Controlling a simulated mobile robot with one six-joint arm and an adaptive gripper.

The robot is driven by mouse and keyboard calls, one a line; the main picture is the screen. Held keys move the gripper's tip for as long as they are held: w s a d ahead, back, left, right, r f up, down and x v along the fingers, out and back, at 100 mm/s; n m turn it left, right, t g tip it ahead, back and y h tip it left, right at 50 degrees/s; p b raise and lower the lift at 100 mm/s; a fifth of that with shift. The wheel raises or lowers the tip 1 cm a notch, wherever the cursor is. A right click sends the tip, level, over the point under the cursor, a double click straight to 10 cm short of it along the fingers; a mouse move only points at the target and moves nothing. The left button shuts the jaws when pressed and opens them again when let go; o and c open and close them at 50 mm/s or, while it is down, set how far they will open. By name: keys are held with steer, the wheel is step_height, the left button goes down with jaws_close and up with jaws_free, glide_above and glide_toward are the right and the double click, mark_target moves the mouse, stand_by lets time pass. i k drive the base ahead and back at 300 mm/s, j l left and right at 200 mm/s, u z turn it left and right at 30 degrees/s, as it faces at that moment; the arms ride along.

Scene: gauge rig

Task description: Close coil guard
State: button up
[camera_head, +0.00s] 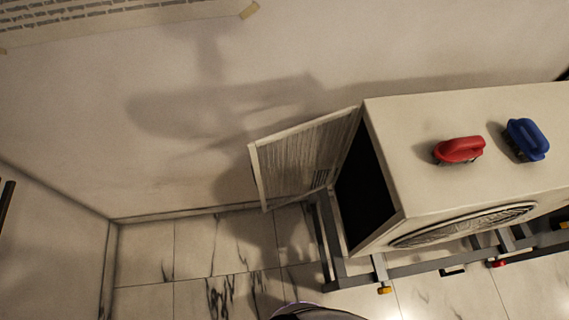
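The coil guard (300,160) is a pale framed panel with fine slats. It stands swung open at the left end of a white box-shaped unit (465,175), angled out to the left near the wall. Its right edge meets the back left edge of the unit. The unit's left end shows a dark opening (367,190) that the guard does not cover. My gripper is not in view. A dark rounded shape at the bottom edge may be part of my own body.
A red-handled brush-like object (459,149) and a blue one (527,139) rest on the unit's top. A round fan grille (465,225) is on its front. The unit stands on a grey frame (420,267). Marble-tiled floor (190,260) is clear at left; a wall stands behind.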

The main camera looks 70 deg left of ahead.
mark_target(352, 111)
steer(key=k+j, duration=0.1)
steer(key=j, duration=0.35)
steer(key=k+j, duration=0.15)
steer(key=j, duration=0.3)
steer(key=k+j, duration=0.1)
steer(key=j, duration=0.35)
steer(key=k+j, duration=0.1)
steer(key=j, duration=0.35)
steer(key=k+j, duration=0.1)
steer(key=j, duration=0.35)
steer(key=k+j, duration=0.15)
steer(key=j, duration=0.3)
steer(key=k+j, duration=0.1)
steer(key=k, duration=0.25)
steer(key=u, duration=0.05)
